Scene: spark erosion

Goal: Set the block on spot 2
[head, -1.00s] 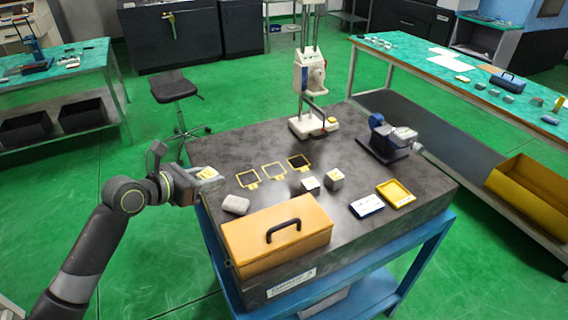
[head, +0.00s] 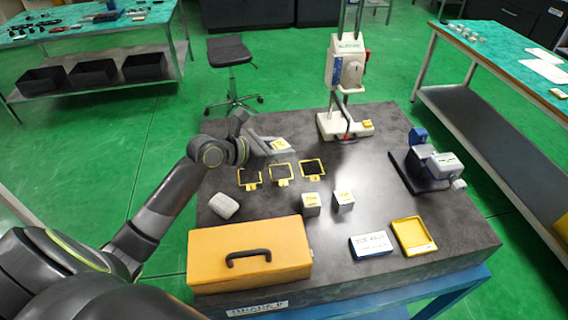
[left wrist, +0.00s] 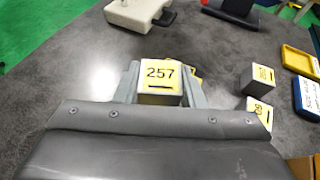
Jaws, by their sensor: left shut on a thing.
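My left gripper (head: 276,145) is shut on a block (head: 280,145) with a yellow top. In the left wrist view the block (left wrist: 160,82) reads 257 and sits between the fingers (left wrist: 160,88). In the head view it appears just behind the row of three yellow-outlined spots: a left one (head: 249,178), a middle one (head: 281,171) and a right one (head: 312,167). Their labels are too small to read, so I cannot tell which is numbered 2. The spots look empty. My right gripper is not in view.
Two more blocks, one (head: 311,204) beside the other (head: 344,202), stand in front of the spots. An orange case (head: 205,260), grey lump (head: 224,206), blue-white box (head: 371,245), yellow tray (head: 414,236), white stand (head: 345,125) and blue-grey device (head: 430,165) share the dark tabletop (head: 330,230).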

